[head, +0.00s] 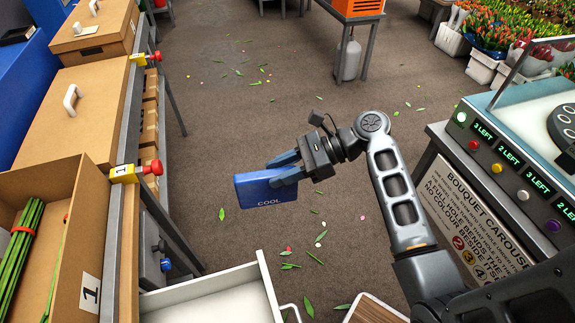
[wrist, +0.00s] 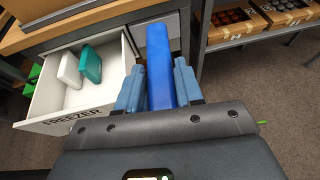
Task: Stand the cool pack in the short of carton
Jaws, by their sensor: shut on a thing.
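My gripper (head: 284,167) is shut on a blue cool pack (head: 262,192) marked COOL and holds it up in the air above the brown floor, away from the cartons. In the wrist view the pack (wrist: 160,62) stands between my two blue-grey fingers, seen along a narrow side. An open carton (head: 90,208) marked 1 stands at the lower left, with green stems (head: 22,250) tied by a red band inside. Its near end is cut off by the picture edge. Two closed cartons (head: 70,118) (head: 95,32) with white handles stand behind it.
An open white freezer drawer (head: 215,302), also in the wrist view (wrist: 110,98), holds a white pack (wrist: 70,70) and a teal pack (wrist: 91,64). A carousel bench (head: 480,170) stands at right. Open floor with scattered leaves lies between. Yellow-and-red clamps (head: 135,172) edge the carton bench.

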